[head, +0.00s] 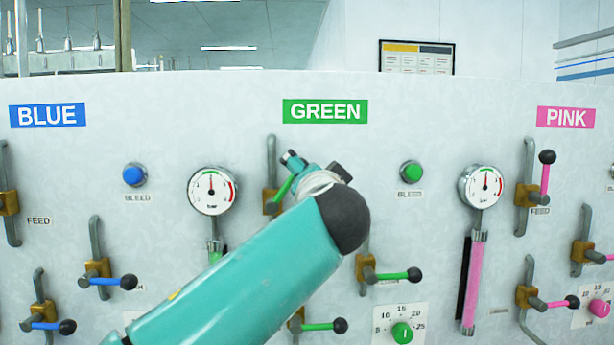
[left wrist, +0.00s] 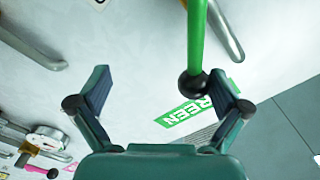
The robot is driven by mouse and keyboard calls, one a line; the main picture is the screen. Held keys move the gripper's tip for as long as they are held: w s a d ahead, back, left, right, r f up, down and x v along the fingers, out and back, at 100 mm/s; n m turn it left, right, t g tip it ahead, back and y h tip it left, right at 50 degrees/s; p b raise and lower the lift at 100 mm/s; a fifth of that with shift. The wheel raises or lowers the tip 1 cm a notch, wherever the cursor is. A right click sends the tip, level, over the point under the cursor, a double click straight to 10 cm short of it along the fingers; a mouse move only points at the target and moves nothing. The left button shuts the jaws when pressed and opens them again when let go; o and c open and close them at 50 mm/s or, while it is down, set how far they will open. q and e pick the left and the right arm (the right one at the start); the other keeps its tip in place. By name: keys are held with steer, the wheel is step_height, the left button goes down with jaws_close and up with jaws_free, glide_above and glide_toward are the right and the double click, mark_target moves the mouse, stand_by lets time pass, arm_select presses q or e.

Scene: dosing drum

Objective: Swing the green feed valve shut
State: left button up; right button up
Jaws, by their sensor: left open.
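The green feed valve has a brass body (head: 271,202) on a vertical grey pipe, below the GREEN sign. Its green lever (head: 284,187) slants up to the right in the head view; its far end is hidden behind my gripper. In the left wrist view the green lever (left wrist: 196,40) ends in a black ball knob (left wrist: 193,86). My left gripper (head: 292,160) is open in front of the valve. In the wrist view its fingers (left wrist: 161,84) stand either side of the knob, which sits nearer the right finger. Contact cannot be told. My right gripper is not in view.
The GREEN sign (head: 325,111) is above. A gauge (head: 212,191) is left, a green bleed button (head: 412,172) right. Other green levers (head: 398,275) (head: 322,326) and a green dial (head: 402,333) are below. Blue and pink valves flank them.

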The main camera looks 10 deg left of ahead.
arm_select(q)
step_height(320, 180, down, 6)
steer(key=d+b, duration=0.2)
steer(key=b, duration=0.3)
steer(key=shift+w+f, duration=0.2)
steer(key=shift+w, duration=0.1)
stand_by(0.4)
steer(key=shift+r, duration=0.15)
steer(key=shift+s+a+r, duration=0.15)
steer(key=shift+a+r, duration=0.25)
steer(key=shift+a, duration=0.05)
stand_by(0.3)
